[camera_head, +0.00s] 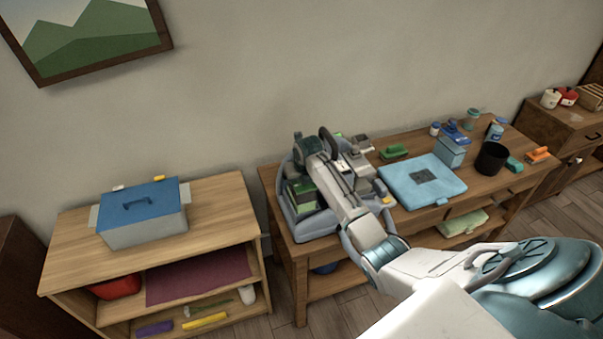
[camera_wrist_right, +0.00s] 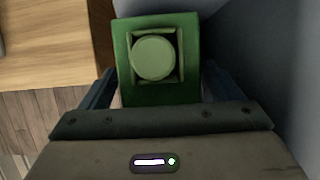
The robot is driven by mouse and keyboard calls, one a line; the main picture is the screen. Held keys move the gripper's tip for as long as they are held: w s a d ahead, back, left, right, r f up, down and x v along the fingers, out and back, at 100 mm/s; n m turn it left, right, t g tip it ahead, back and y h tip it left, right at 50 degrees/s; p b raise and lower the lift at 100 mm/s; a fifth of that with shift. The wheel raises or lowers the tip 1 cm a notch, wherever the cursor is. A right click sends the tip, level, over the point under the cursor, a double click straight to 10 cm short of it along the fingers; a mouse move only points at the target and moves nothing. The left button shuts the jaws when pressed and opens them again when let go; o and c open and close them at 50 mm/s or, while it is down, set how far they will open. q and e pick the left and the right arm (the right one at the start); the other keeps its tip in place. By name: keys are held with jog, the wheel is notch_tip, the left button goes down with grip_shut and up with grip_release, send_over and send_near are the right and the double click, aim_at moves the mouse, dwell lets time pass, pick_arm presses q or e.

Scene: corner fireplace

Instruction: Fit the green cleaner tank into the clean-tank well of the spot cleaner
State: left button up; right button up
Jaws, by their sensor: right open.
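The spot cleaner (camera_head: 318,227) is a blue-grey machine at the left end of the long wooden table. My right arm reaches across it and hides much of its middle. The green cleaner tank (camera_head: 303,196) shows at its left side, partly covered by dark parts. In the right wrist view the tank (camera_wrist_right: 122,42) has a round pale green cap facing the camera. My right gripper (camera_wrist_right: 157,84) is open, with one finger on each side of the tank. I cannot tell how deep the tank sits in the well. My left gripper is not in view.
A light blue case (camera_head: 405,187) lies right of the cleaner. A blue-lidded box (camera_head: 146,231) sits on a separate low shelf (camera_head: 222,214) at left, with a gap between the furniture.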

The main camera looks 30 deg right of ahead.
jog(key=b+v, duration=0.3)
jog(key=v, duration=0.9)
jog(key=shift+s+f, duration=0.1)
jog(key=shift+f, duration=0.05)
